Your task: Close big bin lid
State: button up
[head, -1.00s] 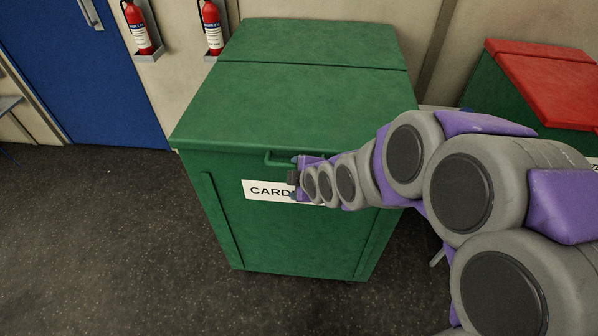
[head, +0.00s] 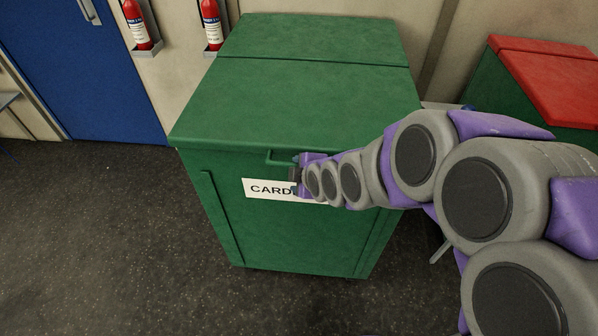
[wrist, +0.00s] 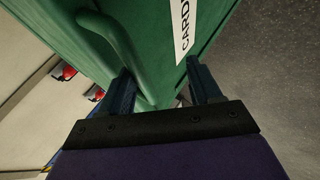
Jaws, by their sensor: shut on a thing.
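The big green bin (head: 285,235) stands in the middle of the head view, with a white label (head: 265,189) reading "CARD", partly hidden by my arm. Its green lid (head: 300,105) lies flat over the top, with no gap visible along the front edge. A green bar handle (head: 279,160) sticks out from the lid's front edge. My gripper (head: 297,173) is at the right part of this handle, just in front of the bin. In the wrist view, the handle (wrist: 122,45) runs down between the two fingers of my gripper (wrist: 162,92), which is shut on it.
A second bin with a red lid (head: 555,85) stands at the right. Two fire extinguishers (head: 137,22) (head: 211,22) hang on the wall behind, left of the green bin. A blue door (head: 85,75) is at the far left. The dark floor (head: 100,240) at the left is clear.

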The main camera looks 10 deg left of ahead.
jog(key=p+v, duration=0.1)
jog(key=v, duration=1.6)
jog(key=shift+a, duration=0.1)
jog(key=s+d+f+m+g+h, duration=0.2)
jog(key=s+d+m, duration=0.4)
jog(key=s+m, duration=0.3)
jog(key=s+d+f+m+g+h, duration=0.3)
jog(key=s+d+m+g, duration=0.4)
jog(key=s+m, duration=0.3)
jog(key=s, duration=0.2)
jog(key=shift+s+f+m, duration=0.3)
jog(key=shift+s+f, duration=0.1)
